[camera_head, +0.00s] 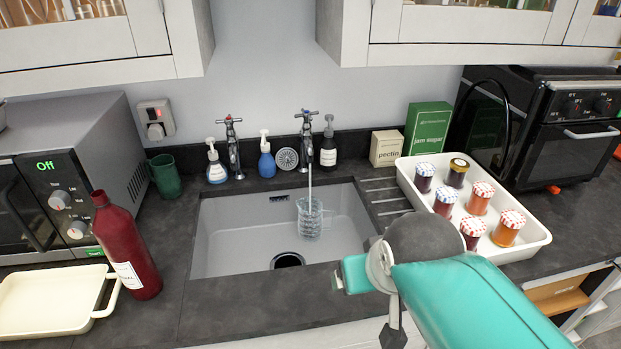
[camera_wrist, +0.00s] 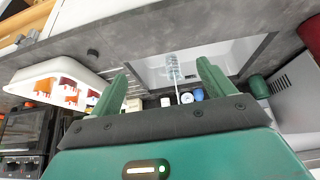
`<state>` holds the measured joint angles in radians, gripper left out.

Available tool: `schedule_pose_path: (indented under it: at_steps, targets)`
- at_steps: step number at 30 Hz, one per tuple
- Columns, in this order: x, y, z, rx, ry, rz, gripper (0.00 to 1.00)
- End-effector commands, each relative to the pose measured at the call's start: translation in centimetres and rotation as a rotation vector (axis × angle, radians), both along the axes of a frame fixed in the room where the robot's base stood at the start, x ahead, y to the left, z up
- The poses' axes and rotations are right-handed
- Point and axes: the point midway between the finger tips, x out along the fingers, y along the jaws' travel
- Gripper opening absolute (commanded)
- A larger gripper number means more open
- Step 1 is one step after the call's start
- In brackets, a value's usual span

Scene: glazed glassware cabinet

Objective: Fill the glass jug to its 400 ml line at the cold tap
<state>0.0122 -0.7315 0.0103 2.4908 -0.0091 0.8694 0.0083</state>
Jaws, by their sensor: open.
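The glass jug (camera_head: 310,219) stands upright in the sink (camera_head: 240,225), right of the drain. It also shows in the wrist view (camera_wrist: 174,68). A thin stream of water (camera_head: 310,186) runs from the right-hand tap (camera_head: 307,143) down into the jug. A second tap (camera_head: 233,150) stands at the left with no stream visible. The water level and the 400 ml line are too small to read. My gripper (camera_wrist: 160,85) is open and empty, its two green fingers spread apart, with the jug seen beyond them. My arm is at the front right in the head view.
A white tray (camera_head: 533,243) of several lidded jars stands right of the sink. A red bottle (camera_head: 124,246) and cream dish (camera_head: 48,305) are at the left. Soap bottles (camera_head: 266,158) stand behind the sink. Wall cabinets (camera_head: 95,38) overhang the counter; the sink's left half is clear.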

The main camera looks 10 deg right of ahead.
Motion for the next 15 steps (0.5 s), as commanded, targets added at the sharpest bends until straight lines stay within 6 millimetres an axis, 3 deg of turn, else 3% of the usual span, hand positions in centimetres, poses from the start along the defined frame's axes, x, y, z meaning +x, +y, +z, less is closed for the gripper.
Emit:
schedule_pose_path:
  at_steps: [5, 15]
  targets:
    - [5.4, -1.1, 1.0, -0.065, -0.104, -0.042, 0.81]
    - [19.4, -2.5, 2.6, -0.126, -0.403, -0.038, 0.81]
